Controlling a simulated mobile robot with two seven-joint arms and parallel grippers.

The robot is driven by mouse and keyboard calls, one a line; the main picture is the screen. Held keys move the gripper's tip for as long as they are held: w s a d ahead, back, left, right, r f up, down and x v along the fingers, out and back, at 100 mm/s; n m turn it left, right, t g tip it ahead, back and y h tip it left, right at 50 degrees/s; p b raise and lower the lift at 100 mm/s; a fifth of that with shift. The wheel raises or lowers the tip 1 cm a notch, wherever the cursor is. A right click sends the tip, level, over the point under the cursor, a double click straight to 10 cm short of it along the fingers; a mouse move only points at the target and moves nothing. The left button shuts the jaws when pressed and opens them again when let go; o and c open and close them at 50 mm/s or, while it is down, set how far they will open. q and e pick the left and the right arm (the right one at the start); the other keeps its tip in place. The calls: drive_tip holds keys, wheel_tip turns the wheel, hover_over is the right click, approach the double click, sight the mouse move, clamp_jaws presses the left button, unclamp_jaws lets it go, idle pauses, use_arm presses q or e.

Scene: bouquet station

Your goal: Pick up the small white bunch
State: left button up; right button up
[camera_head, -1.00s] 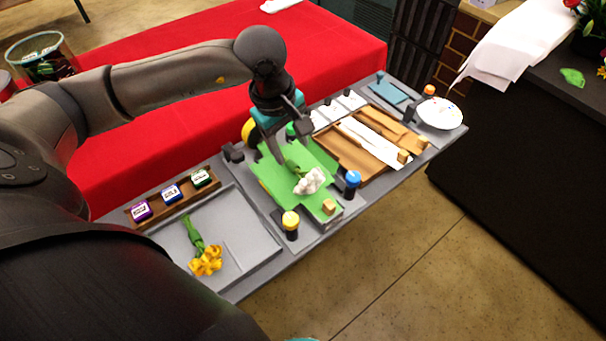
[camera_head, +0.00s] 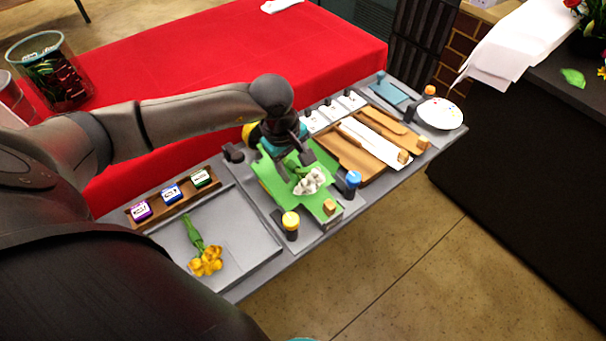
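The small white bunch (camera_head: 309,183) lies on the green board (camera_head: 271,183) in the middle of the grey table, white blooms toward the front right and green stem toward the back left. My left gripper (camera_head: 296,166) reaches down over the stem. Its two dark fingers stand apart, one on each side of the stem, so it looks open. Whether the fingers touch the stem cannot be told.
A yellow bunch (camera_head: 206,262) lies in the grey tray (camera_head: 250,250) at the left. A yellow-topped post (camera_head: 290,222) and a blue-topped post (camera_head: 353,179) stand near the green board. A wooden tray (camera_head: 345,158) with a white strip lies to the right.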

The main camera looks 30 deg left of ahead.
use_arm(q)
clamp_jaws()
idle(0.4)
